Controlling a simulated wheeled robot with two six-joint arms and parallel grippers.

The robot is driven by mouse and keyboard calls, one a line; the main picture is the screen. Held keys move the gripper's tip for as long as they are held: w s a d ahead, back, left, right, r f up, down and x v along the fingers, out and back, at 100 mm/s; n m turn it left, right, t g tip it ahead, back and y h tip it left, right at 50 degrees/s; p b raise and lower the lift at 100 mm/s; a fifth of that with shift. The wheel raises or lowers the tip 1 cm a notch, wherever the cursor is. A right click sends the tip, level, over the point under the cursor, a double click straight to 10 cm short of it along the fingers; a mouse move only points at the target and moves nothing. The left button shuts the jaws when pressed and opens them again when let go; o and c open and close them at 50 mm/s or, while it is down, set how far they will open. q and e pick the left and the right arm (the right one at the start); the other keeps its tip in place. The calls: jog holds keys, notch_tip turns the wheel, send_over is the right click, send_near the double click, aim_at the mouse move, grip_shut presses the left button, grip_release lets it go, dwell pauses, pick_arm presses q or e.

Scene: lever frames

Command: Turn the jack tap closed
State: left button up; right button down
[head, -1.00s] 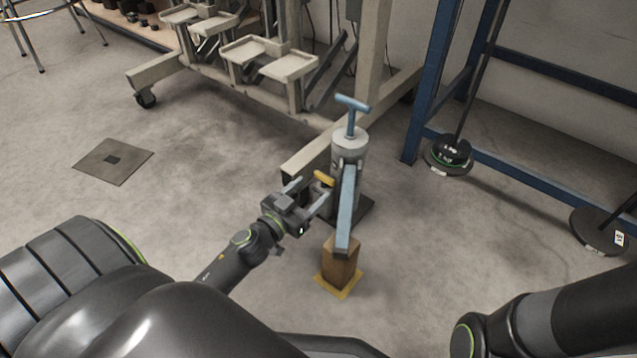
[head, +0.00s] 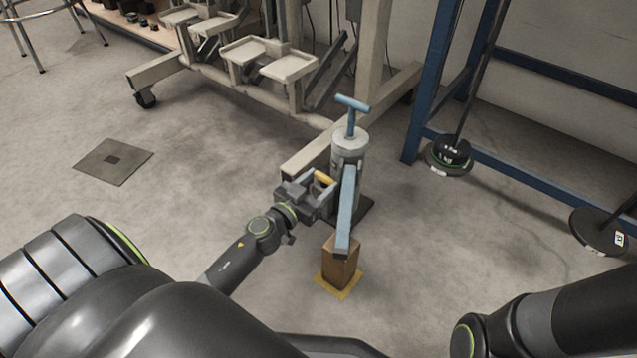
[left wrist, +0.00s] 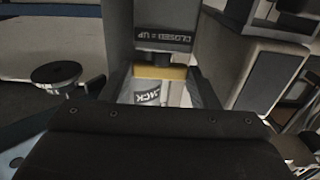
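The jack (head: 348,147) is a grey upright cylinder with a blue T-handle on top and a long light-blue lever sloping toward me. Its yellow tap (head: 324,177) sticks out on the left side. My left gripper (head: 317,185) is open at the tap, one finger on each side. In the left wrist view the yellow tap (left wrist: 160,72) lies crosswise between the fingers (left wrist: 160,85); whether they touch it, I cannot tell. A label (left wrist: 163,38) reading "CLOSED = UP" appears upside down above it. My right gripper is not in view.
A wooden block (head: 340,268) on a yellow square stands under the lever's near end. A beige wheeled frame (head: 290,95) is behind the jack, and a blue rack (head: 424,100) with weights (head: 449,155) is at the right.

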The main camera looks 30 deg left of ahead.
pick_arm(q)
jog(key=shift+c, duration=0.8)
jog(key=shift+a+m+h+p, duration=0.15)
jog(key=shift+m+h+p, duration=0.45)
jog(key=shift+h, duration=0.5)
jog(key=o, duration=0.7)
jog(key=shift+f, duration=0.1)
